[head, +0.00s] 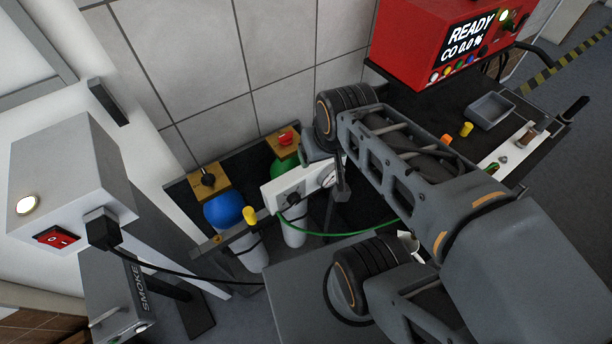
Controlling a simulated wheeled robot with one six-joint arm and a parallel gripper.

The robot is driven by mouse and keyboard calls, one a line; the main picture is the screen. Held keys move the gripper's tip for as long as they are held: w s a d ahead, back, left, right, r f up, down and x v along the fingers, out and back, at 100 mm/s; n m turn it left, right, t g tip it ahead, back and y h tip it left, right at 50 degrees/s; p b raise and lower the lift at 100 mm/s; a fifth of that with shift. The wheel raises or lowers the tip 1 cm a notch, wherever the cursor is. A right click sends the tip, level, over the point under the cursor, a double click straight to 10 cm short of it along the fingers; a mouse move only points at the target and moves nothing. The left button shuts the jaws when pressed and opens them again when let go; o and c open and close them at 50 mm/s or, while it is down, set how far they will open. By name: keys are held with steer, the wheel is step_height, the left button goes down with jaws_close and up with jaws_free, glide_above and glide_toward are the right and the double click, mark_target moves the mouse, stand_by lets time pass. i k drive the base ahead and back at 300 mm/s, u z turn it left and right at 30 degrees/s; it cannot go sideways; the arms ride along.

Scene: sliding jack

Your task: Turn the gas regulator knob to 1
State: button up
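A white regulator panel (278,193) stands in front of the gas cylinders at the picture's middle. It carries a dark round knob (293,198), which looks like the regulator knob; its markings are too small to read. A round gauge (328,178) sits to the knob's right, partly covered by my arm. My gripper (342,190) hangs below the wrist, just right of the panel and beside the gauge. It looks apart from the knob. Its fingers are dark and mostly seen edge-on, so I cannot tell whether they are open.
A green hose (345,233) runs right from the panel. A grey smoke unit (70,180) stands left; a red analyser (425,45) is upper right.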

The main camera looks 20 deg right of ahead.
mark_target(293, 199)
steer(key=z, duration=1.85)
steer(key=k, duration=1)
steer(key=u, duration=1.55)
